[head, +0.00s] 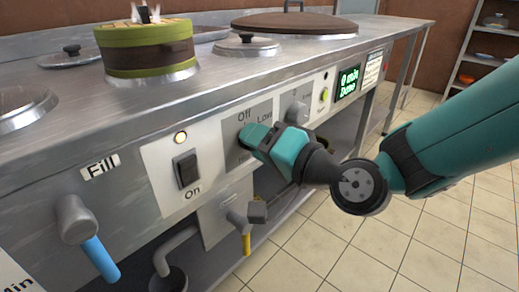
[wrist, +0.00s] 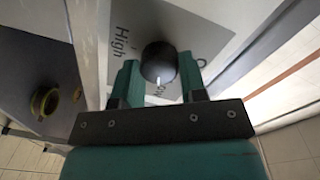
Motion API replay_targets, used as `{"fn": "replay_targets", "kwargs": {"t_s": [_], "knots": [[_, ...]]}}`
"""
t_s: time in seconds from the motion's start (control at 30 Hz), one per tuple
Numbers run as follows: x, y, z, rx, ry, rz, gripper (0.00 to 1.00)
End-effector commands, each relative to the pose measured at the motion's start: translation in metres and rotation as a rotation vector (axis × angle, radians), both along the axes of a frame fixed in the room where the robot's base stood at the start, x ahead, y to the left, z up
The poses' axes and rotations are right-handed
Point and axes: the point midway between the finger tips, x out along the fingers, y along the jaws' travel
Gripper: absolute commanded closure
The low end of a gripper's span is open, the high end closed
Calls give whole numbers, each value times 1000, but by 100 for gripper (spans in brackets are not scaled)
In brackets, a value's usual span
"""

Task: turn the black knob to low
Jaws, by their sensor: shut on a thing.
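The black knob (wrist: 158,60) sits on a light dial plate between my gripper's fingers in the wrist view. Its short white mark points down in that view, toward a partly covered label ending in "ow". "High" is printed at the upper left of the plate, and another label at the right is partly hidden by a finger. My gripper (wrist: 159,82) is shut on the knob.
Left of the dial are a black rocker switch (head: 186,169) marked "On", a lit lamp (head: 180,138) and a blue-handled Fill tap (head: 98,257). To the right are a grey knob (head: 296,108) and a green display (head: 348,82). A yellow-handled valve (head: 246,241) sits below.

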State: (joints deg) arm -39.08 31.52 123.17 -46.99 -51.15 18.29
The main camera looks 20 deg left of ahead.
Motion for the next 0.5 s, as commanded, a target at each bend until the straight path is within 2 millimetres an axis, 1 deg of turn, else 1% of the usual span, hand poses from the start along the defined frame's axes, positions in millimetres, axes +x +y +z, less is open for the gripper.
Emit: {"fn": "replay_targets", "kwargs": {"t_s": [0.03,0.23,0.5], "knots": [[0,0,-2,-12,-29,1,85],[-1,0,-2,-50,-119,0,85],[-1,0,-1,-74,-172,0,85]]}}
